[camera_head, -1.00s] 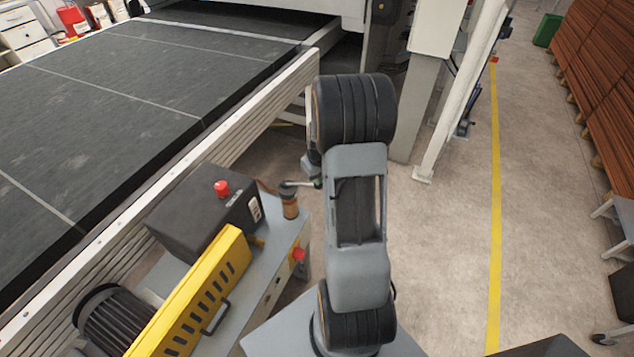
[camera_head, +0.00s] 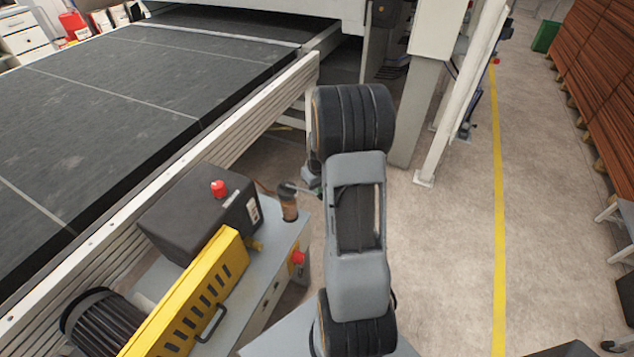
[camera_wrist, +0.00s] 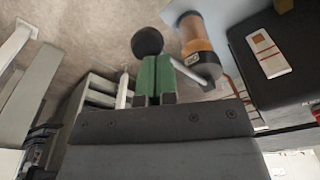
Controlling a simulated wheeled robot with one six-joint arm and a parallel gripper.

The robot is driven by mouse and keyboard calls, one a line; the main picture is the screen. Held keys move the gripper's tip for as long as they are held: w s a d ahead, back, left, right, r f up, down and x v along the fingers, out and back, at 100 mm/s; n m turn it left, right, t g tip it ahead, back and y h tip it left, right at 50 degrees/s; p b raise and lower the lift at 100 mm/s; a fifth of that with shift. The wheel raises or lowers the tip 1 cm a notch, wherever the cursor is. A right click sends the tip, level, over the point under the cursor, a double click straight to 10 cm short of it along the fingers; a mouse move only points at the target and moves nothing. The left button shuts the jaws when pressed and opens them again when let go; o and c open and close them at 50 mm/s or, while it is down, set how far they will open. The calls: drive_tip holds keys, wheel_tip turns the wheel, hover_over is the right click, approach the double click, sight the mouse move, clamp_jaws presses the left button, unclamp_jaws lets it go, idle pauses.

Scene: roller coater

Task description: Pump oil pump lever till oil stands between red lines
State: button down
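The oil pump (camera_head: 289,207), an upright brown-orange cylinder with a grey top, stands at the corner of the grey machine base. It also shows in the wrist view (camera_wrist: 197,40). Its grey lever (camera_wrist: 190,73) runs from the pump head toward a black ball knob (camera_wrist: 147,40). My gripper (camera_wrist: 154,60) has two green fingers side by side, almost touching, right at the knob end of the lever. They look shut; whether the rod is pinched between them is hidden. In the head view my arm hides most of the gripper.
A black box with a red button (camera_head: 219,188) sits left of the pump. A yellow slotted guard (camera_head: 190,300) and a motor (camera_head: 100,325) are nearer. The conveyor (camera_head: 130,90) fills the left. Floor right of my arm is open.

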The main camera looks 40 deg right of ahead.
drive_tip(key=s, duration=0.1)
drive_tip(key=s+r, duration=0.1)
drive_tip(key=s, duration=0.1)
drive_tip(key=shift+a, duration=0.1)
idle(0.3)
wheel_tip(320, 180, up, 14)
drive_tip(key=s, duration=0.1)
drive_tip(key=shift+s+b, duration=0.2)
drive_tip(key=shift+b, duration=0.25)
drive_tip(key=shift+f, duration=0.15)
idle(0.8)
drive_tip(key=s+a+r+t, duration=0.1)
drive_tip(key=s+a, duration=0.3)
drive_tip(key=a, duration=0.6)
drive_tip(key=s+a+r+t, duration=0.2)
drive_tip(key=s+a, duration=0.2)
drive_tip(key=a, duration=0.6)
drive_tip(key=shift+s+a+r+n, duration=0.15)
drive_tip(key=shift+s+r+n, duration=0.15)
drive_tip(key=shift+r+n, duration=0.1)
